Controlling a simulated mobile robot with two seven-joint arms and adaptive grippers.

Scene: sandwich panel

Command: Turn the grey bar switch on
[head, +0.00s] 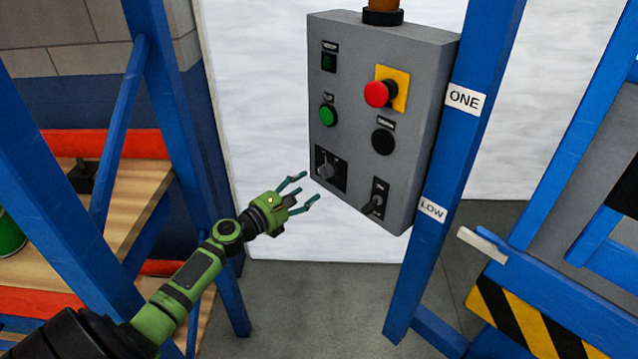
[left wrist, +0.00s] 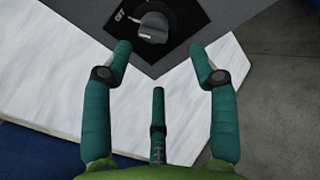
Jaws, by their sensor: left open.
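The grey bar switch (head: 327,169) is a grey knob on a square black plate at the lower left of the grey control box. In the left wrist view the grey bar switch (left wrist: 153,27) is at the top, just beyond the fingertips. My left gripper (head: 307,186) is open and empty, below and left of the switch, with its fingers pointing toward the box. In the left wrist view my left gripper (left wrist: 160,50) shows teal fingers spread apart, not touching the knob. My right gripper is not in view.
The control box (head: 418,130) also carries a red mushroom button (head: 377,94), a green button (head: 328,114), a black round button (head: 383,141) and a black-handled switch (head: 375,203). Blue posts (head: 455,150) stand at right and left. A wooden shelf (head: 125,205) is at left.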

